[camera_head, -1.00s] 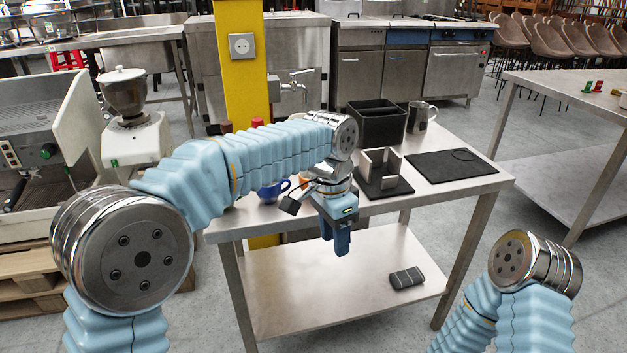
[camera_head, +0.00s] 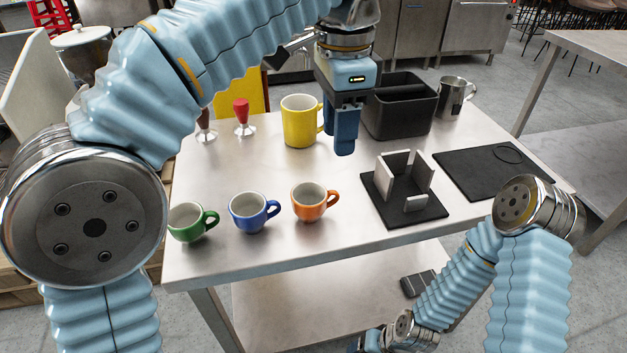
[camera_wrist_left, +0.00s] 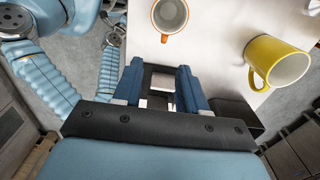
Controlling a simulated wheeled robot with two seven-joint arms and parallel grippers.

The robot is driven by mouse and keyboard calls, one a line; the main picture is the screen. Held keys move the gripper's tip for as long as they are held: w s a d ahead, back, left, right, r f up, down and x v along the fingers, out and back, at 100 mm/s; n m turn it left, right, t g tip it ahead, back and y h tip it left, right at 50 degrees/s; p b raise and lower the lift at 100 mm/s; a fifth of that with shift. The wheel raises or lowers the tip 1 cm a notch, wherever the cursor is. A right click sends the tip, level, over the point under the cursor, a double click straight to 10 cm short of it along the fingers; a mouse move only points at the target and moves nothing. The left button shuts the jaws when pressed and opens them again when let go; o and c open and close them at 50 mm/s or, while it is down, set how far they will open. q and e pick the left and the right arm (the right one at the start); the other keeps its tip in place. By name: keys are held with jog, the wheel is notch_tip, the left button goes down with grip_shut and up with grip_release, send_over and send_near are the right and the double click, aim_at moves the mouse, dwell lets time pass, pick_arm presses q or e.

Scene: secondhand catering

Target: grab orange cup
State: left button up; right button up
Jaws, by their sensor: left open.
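The orange cup (camera_head: 311,207) stands upright near the front edge of the steel table (camera_head: 240,180), its handle pointing right. It also shows at the top of the left wrist view (camera_wrist_left: 169,20). My left gripper (camera_head: 346,130) is open, points down and appears above the table, beyond the orange cup and to its right. In the left wrist view its two blue fingers (camera_wrist_left: 162,85) stand apart with no cup between them. My right arm shows at the lower right, but its fingers do not show.
A blue cup (camera_head: 250,213) and a green cup (camera_head: 190,224) stand left of the orange cup. A yellow mug (camera_head: 299,125) is beside my left gripper. A black holder (camera_head: 433,211), black bin (camera_head: 401,115), metal jug (camera_head: 450,100) and black mat (camera_head: 480,175) lie to the right.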

pick_arm(q)
jog(key=b, duration=0.3)
send_over(335, 191)
notch_tip(335, 191, down, 8)
jog(key=shift+s+r, duration=0.1)
notch_tip(335, 191, down, 6)
jog(key=shift+r+b, duration=0.1)
jog(key=shift+b, duration=0.3)
grip_shut()
